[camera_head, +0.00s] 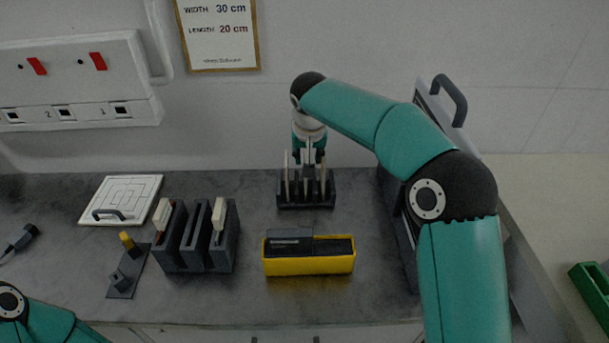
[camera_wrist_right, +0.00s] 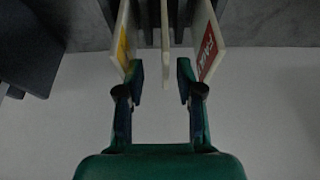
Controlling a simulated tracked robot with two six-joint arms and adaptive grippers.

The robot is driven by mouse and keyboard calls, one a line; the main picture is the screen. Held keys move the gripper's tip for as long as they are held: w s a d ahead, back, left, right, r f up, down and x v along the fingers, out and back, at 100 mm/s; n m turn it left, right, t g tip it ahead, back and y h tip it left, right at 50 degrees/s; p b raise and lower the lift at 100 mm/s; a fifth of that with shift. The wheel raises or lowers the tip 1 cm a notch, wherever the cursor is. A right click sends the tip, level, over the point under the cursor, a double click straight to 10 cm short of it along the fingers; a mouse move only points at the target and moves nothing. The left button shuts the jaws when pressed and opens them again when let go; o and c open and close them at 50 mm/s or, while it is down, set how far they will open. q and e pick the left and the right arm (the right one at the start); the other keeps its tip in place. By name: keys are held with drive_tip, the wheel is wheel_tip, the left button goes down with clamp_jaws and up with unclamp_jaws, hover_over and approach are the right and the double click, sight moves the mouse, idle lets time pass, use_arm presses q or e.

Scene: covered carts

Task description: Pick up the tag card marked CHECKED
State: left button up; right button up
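My right gripper (camera_head: 308,157) points down over a small dark slotted rack (camera_head: 307,204) at the back of the counter. Thin pale cards stand upright in the rack, one at its left (camera_head: 286,178) and one at its right (camera_head: 323,178). In the right wrist view the fingers (camera_wrist_right: 161,73) are open. A pale card (camera_wrist_right: 165,50) seen edge-on stands between them, apart from both. A card with a yellow face (camera_wrist_right: 123,40) is at left and one with a red face and white lettering (camera_wrist_right: 207,45) at right. I cannot read CHECKED on any card. My left gripper is out of view.
A yellow bin (camera_head: 310,267) with dark boxes stands in front of the rack. A larger dark slotted holder (camera_head: 195,250) and a white panel with a handle (camera_head: 128,192) are at left. A dark-sided case with a handle (camera_head: 450,100) stands close at right.

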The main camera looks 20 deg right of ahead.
drive_tip(key=shift+a+p+x, duration=0.1)
drive_tip(key=shift+p+x, duration=0.15)
drive_tip(key=shift+x, duration=0.95)
drive_tip(key=shift+a+p+x, duration=0.15)
drive_tip(key=shift+p+x, duration=0.05)
drive_tip(key=shift+x, duration=1)
drive_tip(key=shift+w+r, duration=0.1)
clamp_jaws()
